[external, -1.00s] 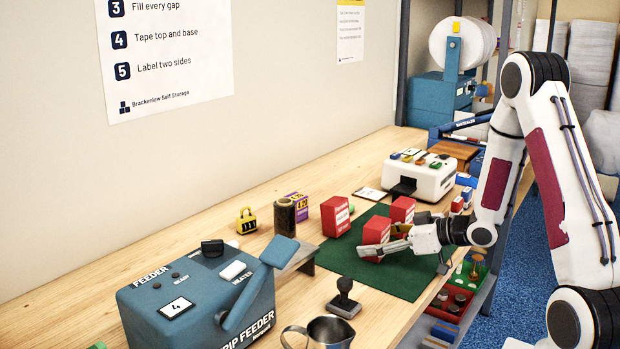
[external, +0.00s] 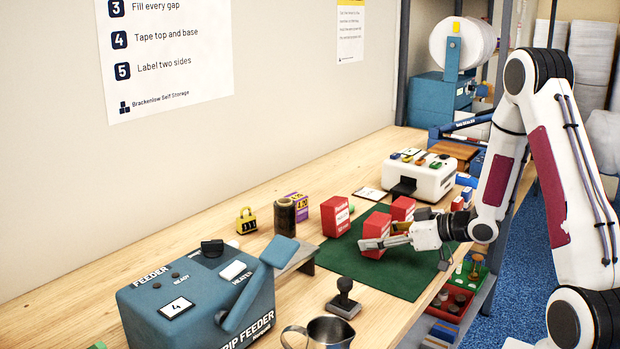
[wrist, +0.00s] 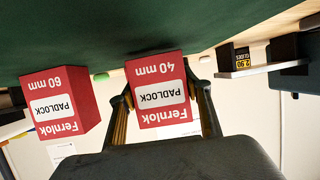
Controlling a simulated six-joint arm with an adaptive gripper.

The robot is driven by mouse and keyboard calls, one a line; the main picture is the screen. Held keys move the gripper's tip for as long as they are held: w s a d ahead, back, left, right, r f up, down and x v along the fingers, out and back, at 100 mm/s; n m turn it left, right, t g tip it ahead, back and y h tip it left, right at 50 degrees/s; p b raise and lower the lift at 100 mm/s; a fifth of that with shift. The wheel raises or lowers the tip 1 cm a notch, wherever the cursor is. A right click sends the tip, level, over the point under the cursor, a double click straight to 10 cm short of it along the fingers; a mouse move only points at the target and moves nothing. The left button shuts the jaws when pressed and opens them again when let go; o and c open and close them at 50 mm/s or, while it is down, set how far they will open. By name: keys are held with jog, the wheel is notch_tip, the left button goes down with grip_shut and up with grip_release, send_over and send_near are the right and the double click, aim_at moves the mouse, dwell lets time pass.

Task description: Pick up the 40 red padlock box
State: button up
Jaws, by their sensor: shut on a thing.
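The red 40 mm Fernlok padlock box (wrist: 160,92) is between the two fingers of my gripper (wrist: 162,112) in the wrist view, where it shows upside down. In the external view my gripper (external: 385,242) is shut on the box (external: 376,228), over the green mat (external: 335,262). The fingers cover part of its lower half. A gap under the box is hard to judge. A red 60 mm padlock box (wrist: 62,108) stands beside it in the wrist view, apart from the fingers. Two other red boxes, one left (external: 335,215) and one right (external: 403,208), show in the external view.
A blue strip feeder (external: 190,300), a stamp (external: 343,300) and a metal jug (external: 325,333) are in front. A white machine (external: 425,178) is behind. The mat's front is clear.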

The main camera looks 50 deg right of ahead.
aim_at(377, 219)
jog(key=shift+r, duration=4.5)
jog(key=shift+a, duration=0.1)
